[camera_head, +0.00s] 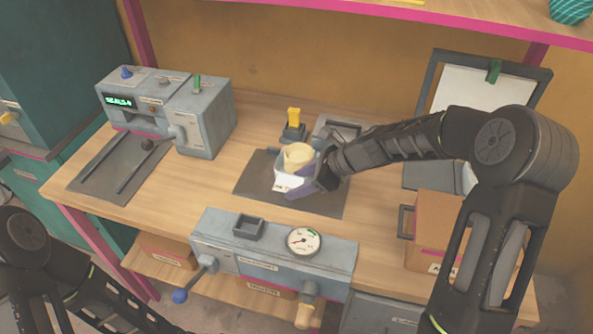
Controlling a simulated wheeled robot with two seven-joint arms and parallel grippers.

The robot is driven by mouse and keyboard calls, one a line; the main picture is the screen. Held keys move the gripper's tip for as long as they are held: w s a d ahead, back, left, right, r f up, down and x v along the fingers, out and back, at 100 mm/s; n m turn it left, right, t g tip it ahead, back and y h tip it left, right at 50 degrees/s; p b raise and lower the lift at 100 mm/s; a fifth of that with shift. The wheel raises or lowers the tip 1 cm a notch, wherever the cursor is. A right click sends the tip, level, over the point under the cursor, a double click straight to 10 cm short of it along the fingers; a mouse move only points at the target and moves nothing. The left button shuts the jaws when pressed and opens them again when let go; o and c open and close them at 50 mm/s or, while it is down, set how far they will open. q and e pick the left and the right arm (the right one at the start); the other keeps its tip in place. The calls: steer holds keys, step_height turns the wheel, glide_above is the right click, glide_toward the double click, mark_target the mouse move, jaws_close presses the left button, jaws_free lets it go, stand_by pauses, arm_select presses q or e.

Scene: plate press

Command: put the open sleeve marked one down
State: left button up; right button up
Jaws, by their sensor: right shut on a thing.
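My right gripper (308,182) is shut on a small pale sleeve (290,181) over the dark mat (257,185) in the middle of the table. The sleeve has a white front, and its marking is too small to read. A cream rounded piece (298,154) shows at its top. The gripper covers the sleeve's right side. I cannot tell whether the sleeve touches the mat. My left arm shows at the lower left, but its gripper is not in view.
A grey machine (205,115) with a green display stands at the back left. A grey gauge panel (270,257) with levers lines the front edge. A yellow-handled tool (293,127) stands behind the mat. A cardboard box (436,226) is at the right. Bare wood lies left of the mat.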

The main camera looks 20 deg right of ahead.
step_height(320, 180, up, 10)
steer(key=shift+r, duration=0.1)
steer(key=shift+c, duration=0.3)
stand_by(1.0)
steer(key=a+f+m+t+h, duration=0.1)
steer(key=m, duration=0.1)
steer(key=w+a+f+m+t+h, duration=0.1)
steer(key=m, duration=0.1)
steer(key=shift+a+f+m+t, duration=0.2)
steer(key=shift+f+m+t, duration=0.1)
steer(key=shift+f, duration=0.05)
steer(key=shift+s+f+m+h, duration=0.2)
steer(key=shift+f+m+h, duration=0.1)
steer(key=shift+m+h, duration=0.3)
steer(key=shift+s+d+f+m+t+h, duration=0.35)
steer(key=shift+f+m+t+h, duration=0.2)
steer(key=shift+m, duration=0.25)
steer(key=shift+s+d+f+m+h, duration=0.4)
steer(key=shift+s+d+m+h, duration=0.05)
steer(key=shift+m, duration=0.15)
steer(key=shift+s+d+f+m+t+h, duration=0.1)
steer(key=shift+s+d+f+m+h, duration=0.25)
steer(key=shift+s+m, duration=0.2)
steer(key=shift+s+d+f+m+t+h, duration=0.1)
steer(key=shift+s+d+f+m+h, duration=0.15)
steer(key=shift+s+d+m+h, duration=0.3)
steer(key=shift+s+d+f+m+t+h, duration=0.1)
steer(key=shift+s+d+f+m+h, duration=0.25)
steer(key=shift+s, duration=0.3)
